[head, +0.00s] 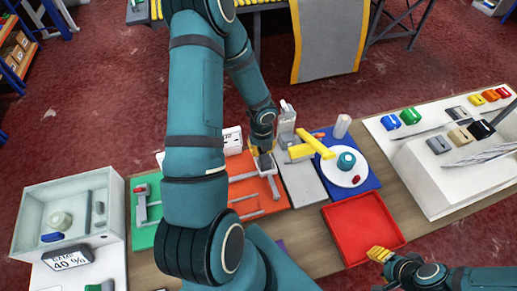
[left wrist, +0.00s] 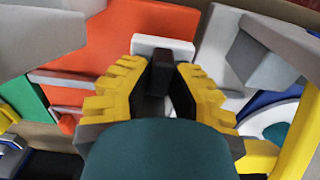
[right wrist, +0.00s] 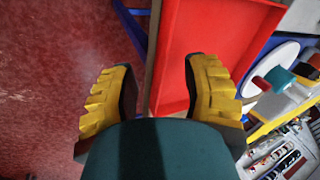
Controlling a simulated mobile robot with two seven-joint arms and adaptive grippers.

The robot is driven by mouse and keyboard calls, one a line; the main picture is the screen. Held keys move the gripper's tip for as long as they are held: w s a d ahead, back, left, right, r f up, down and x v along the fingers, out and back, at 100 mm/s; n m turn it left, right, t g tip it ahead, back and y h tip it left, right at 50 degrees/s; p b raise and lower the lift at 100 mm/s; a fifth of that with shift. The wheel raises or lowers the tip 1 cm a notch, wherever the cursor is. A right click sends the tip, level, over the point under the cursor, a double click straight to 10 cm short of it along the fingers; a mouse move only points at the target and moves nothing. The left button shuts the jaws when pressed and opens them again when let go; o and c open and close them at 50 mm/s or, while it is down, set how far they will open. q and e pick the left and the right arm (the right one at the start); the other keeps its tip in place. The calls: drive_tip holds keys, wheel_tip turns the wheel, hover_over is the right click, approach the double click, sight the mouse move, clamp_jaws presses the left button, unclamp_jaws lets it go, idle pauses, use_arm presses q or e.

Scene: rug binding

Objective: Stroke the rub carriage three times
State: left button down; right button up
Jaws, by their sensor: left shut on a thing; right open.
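The rub carriage (head: 267,168), a small pale block, sits at the right part of the orange mat (head: 240,168). In the left wrist view its pale body (left wrist: 150,45) shows beyond a dark upright handle (left wrist: 161,74). My left gripper (head: 262,150) is shut on this handle; it also shows in the left wrist view (left wrist: 160,85) with a yellow finger on each side. My left arm hides part of the mat and the bench in the head view. My right gripper (head: 380,254) is open and empty near the red tray; it also shows in the right wrist view (right wrist: 160,75).
A red tray (head: 362,230) lies at the bench's front right. A yellow-headed tool (head: 317,141) and a white plate with a teal knob (head: 347,161) stand right of the carriage. A grey bin (head: 70,210) is at the left. Grey rods (head: 250,198) lie on the orange mat.

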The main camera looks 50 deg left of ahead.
use_arm(q)
drive_tip(key=c, duration=0.9)
unclamp_jaws()
drive_tip(key=shift+w+d, duration=0.15)
drive_tip(key=shift+w, duration=0.1)
drive_tip(key=shift+s, duration=0.1)
drive_tip(key=shift+r, duration=0.25)
wheel_tip(320, 180, up, 12)
drive_tip(key=shift+f, duration=0.25)
